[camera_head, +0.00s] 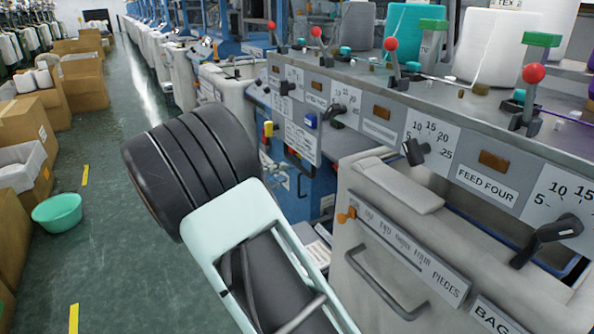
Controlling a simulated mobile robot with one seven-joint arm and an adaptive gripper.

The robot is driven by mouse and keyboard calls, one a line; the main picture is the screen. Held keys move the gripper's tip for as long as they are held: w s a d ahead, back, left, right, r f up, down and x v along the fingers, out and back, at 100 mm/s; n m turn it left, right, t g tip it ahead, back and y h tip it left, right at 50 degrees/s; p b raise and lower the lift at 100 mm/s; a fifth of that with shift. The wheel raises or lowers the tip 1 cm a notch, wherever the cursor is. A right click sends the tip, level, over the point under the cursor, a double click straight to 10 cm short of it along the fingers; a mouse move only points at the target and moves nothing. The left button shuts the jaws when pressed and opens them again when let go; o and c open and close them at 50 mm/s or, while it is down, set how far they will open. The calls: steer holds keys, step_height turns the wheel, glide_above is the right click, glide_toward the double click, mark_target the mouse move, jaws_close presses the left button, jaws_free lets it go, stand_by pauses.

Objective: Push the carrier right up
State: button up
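No part is plainly marked as the carrier, and I cannot tell which one it is. Along the grey machine top (400,95) at the right stand several red-ball levers, one at the near right (533,74) and one further back (391,44). The front panel bears black pointer dials, one beside a "FEED FOUR" label (487,185). My arm, pale and black, fills the lower middle in front of the machine. My gripper's fingers do not show.
White (498,45) and teal (412,32) yarn cones stand on the machine top. A grey-white cabinet with a bar handle (388,285) juts out below the panel. Cardboard boxes (78,82) and a green basin (57,212) line the left. The green aisle floor (112,205) between is clear.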

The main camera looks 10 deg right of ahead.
mark_target(297, 167)
steer(key=x, duration=0.9)
steer(key=shift+d+b, duration=0.1)
steer(key=shift+b, duration=0.25)
steer(key=shift+c, duration=0.5)
jaws_close()
